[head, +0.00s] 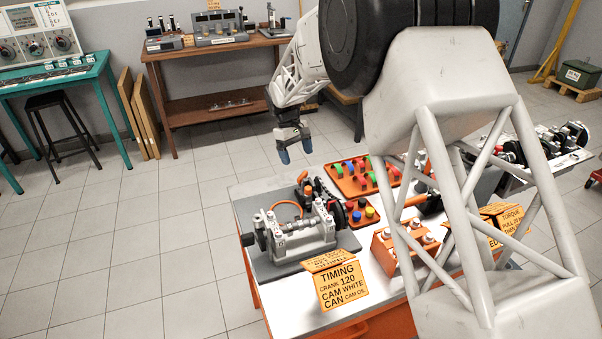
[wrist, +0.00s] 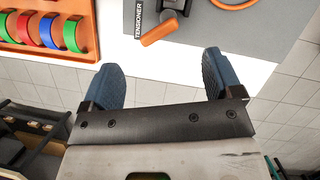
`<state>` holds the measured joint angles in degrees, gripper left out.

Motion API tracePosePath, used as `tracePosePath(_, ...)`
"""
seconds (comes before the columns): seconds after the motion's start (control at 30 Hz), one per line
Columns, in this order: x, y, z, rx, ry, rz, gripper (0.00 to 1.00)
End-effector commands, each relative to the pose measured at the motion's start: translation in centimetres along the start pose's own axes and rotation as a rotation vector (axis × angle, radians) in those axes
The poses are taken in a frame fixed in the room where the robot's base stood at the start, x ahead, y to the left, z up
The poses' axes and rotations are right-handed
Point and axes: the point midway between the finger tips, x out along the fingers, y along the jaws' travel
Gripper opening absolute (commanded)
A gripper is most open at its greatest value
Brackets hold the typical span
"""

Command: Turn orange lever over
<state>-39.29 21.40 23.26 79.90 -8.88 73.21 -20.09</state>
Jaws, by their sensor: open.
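The orange lever (wrist: 160,30) shows in the wrist view, lying slanted beside a label reading TENSIONER (wrist: 139,20) on a grey plate. In the head view an orange piece that looks like this lever (head: 303,177) is at the far end of the engine fixture (head: 300,230), small and partly hidden. My gripper (head: 294,152) hangs above the far edge of the bench, behind the lever. In the wrist view its two blue fingers (wrist: 160,78) are spread wide with nothing between them. The lever lies beyond the fingertips, apart from them.
An orange tray of coloured rings (wrist: 45,28) is left of the lever; it also shows in the head view (head: 345,190). An orange ring-shaped cable (wrist: 235,2) lies right of the lever. A TIMING sign (head: 340,285) stands at the bench front. Open floor surrounds the bench's left side.

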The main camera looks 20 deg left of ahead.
Motion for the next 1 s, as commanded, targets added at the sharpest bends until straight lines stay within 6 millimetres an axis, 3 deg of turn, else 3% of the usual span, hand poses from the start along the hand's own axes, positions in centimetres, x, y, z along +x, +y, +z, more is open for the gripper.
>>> tracePosePath(0.1, -0.2, -0.5, -0.3, -0.159, -0.020, 0.056, 0.85)
tracePosePath(0.3, -0.5, -0.8, -0.6, -0.314, -0.046, 0.108, 0.85)
tracePosePath(0.77, -0.5, -0.8, -0.6, -0.340, -0.051, 0.116, 0.85)
tracePosePath(1.0, 0.7, -0.7, -0.6, -0.339, -0.051, 0.115, 0.85)
